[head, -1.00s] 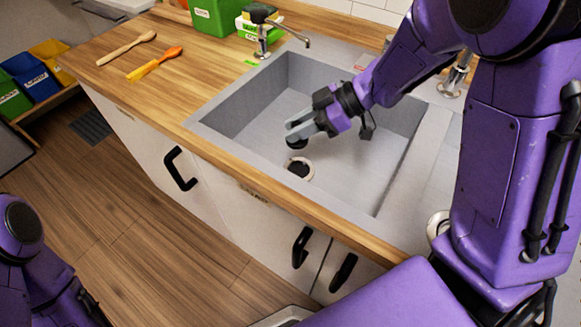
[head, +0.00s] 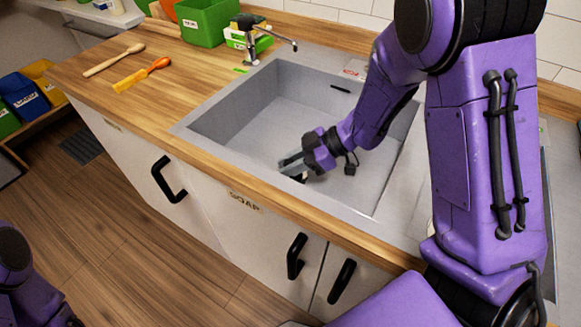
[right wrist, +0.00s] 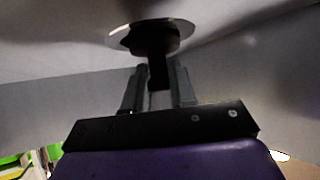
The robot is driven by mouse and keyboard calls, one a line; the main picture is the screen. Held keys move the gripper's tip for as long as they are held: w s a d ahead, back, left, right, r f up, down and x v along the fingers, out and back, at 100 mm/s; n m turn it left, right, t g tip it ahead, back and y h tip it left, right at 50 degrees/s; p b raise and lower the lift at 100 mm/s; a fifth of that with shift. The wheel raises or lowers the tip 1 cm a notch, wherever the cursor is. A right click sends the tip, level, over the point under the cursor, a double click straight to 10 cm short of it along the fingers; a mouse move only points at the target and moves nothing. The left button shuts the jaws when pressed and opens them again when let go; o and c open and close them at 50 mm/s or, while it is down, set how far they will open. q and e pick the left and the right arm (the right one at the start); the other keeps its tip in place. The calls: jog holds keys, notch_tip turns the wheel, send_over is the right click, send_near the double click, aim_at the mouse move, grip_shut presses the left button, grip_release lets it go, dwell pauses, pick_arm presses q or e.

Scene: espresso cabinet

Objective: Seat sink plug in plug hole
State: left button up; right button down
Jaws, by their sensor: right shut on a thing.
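The sink plug is a dark disc with a black stem. In the right wrist view the plug (right wrist: 158,70) is between the fingers of my right gripper (right wrist: 158,88), which is shut on the stem. The disc covers much of the plug hole, whose pale rim (right wrist: 120,38) shows beside it. I cannot tell whether the disc is down in the hole or just above it. In the head view my right gripper (head: 284,166) is low in the grey sink, hiding most of the plug and hole. My left gripper is out of view.
The sink (head: 235,130) has steep walls around my right gripper. A tap (head: 252,38) stands at its back left. A wooden spoon (head: 113,60) and an orange-handled utensil (head: 142,74) lie on the counter, with a green bin (head: 205,22) behind.

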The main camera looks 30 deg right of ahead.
jog(key=c, duration=0.9)
grip_release()
jog(key=shift+s+f+g, duration=0.3)
jog(key=shift+f, duration=0.35)
jog(key=shift+o, duration=0.2)
jog(key=p+v, duration=0.1)
jog(key=v, duration=0.6)
jog(key=shift+w, duration=0.2)
jog(key=shift+s+d+r, duration=0.1)
jog(key=shift+d+r, duration=0.1)
jog(key=shift+r, duration=0.15)
